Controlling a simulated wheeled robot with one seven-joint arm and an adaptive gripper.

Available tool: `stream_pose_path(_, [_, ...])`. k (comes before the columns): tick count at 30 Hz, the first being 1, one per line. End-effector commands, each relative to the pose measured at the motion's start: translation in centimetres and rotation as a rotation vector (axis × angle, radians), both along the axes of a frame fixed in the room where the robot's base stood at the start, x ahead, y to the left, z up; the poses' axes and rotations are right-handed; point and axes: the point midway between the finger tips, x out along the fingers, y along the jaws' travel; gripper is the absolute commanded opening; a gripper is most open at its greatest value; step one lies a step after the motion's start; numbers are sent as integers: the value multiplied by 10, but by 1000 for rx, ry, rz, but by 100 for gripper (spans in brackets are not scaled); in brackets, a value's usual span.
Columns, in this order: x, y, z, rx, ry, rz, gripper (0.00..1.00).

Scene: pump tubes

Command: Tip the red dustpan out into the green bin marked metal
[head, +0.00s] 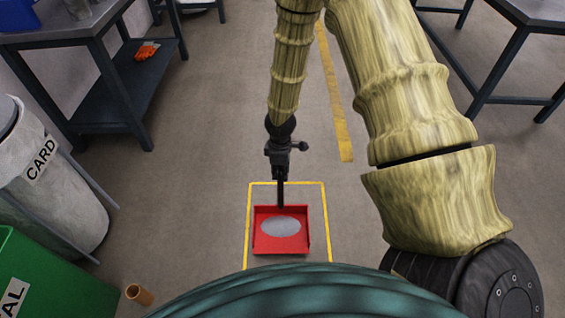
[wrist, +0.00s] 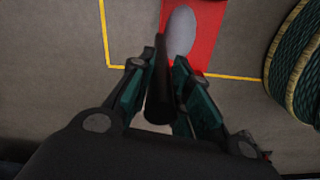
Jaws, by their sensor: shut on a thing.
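The red dustpan (head: 298,242) lies flat on or just above the floor inside a yellow-outlined area in the head view. A flat grey oval patch (head: 281,226) shows in it. Its dark handle (wrist: 160,95) stands up between my gripper's fingers (wrist: 155,98) in the wrist view, and the gripper is shut on it. In the head view my gripper (head: 280,165) is above the pan's far edge. The green bin (head: 60,275) is at the lower left, cut off by the frame; its label shows only "AL".
A grey bin marked CARD (head: 65,205) stands behind the green bin. A small brown cylinder (head: 139,294) is on the floor beside the green bin. A dark workbench (head: 100,110) with orange gloves (head: 147,50) is at the upper left. Another table (head: 535,12) is at the upper right.

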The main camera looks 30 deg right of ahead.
Motion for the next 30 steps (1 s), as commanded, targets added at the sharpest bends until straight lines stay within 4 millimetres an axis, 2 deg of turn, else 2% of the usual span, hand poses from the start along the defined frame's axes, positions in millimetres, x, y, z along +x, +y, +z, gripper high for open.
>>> stream_pose_path(9, [-10, 9, 2, 1, -1, 0, 0])
stream_pose_path(15, [-10, 10, 2, 0, -1, -4, 0])
stream_pose_path(19, [-5, 15, 10, -1, -4, -33, 0])
stream_pose_path(23, [5, 27, 27, -4, -11, -104, 0])
stream_pose_path(30, [28, 64, 80, -7, -22, -320, 0])
